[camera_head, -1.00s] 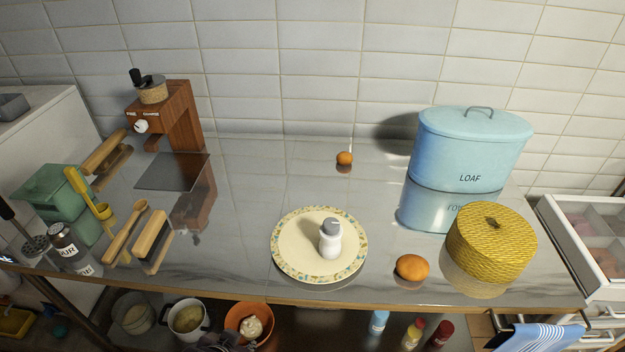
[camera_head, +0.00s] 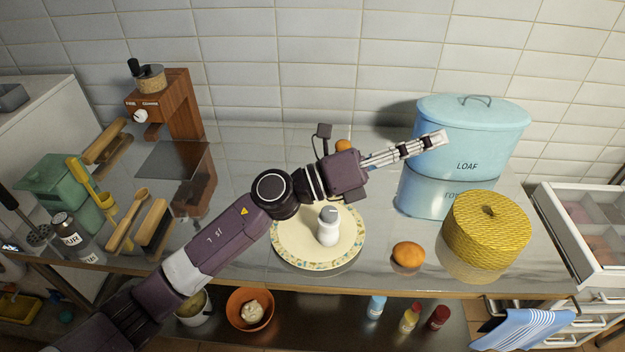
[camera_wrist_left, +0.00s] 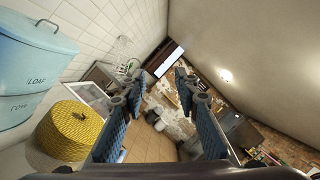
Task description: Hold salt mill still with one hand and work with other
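The salt mill, a small white body with a grey cap (camera_head: 327,232), stands upright on a cream plate with a patterned rim (camera_head: 290,256). My left arm reaches across the worktop from the lower left and passes over the plate's back edge. My left gripper (camera_head: 440,139) points right, beyond the mill and in front of the blue loaf tin (camera_head: 470,150). In the left wrist view its two fingers (camera_wrist_left: 160,85) stand apart with nothing between them. My right gripper is not in view.
A yellow woven box (camera_head: 487,232) and an orange fruit (camera_head: 408,255) stand right of the plate. Another orange (camera_head: 343,145) is partly hidden behind my left wrist. A wooden grinder (camera_head: 180,105), brushes and jars stand left. Bare worktop lies left of the plate.

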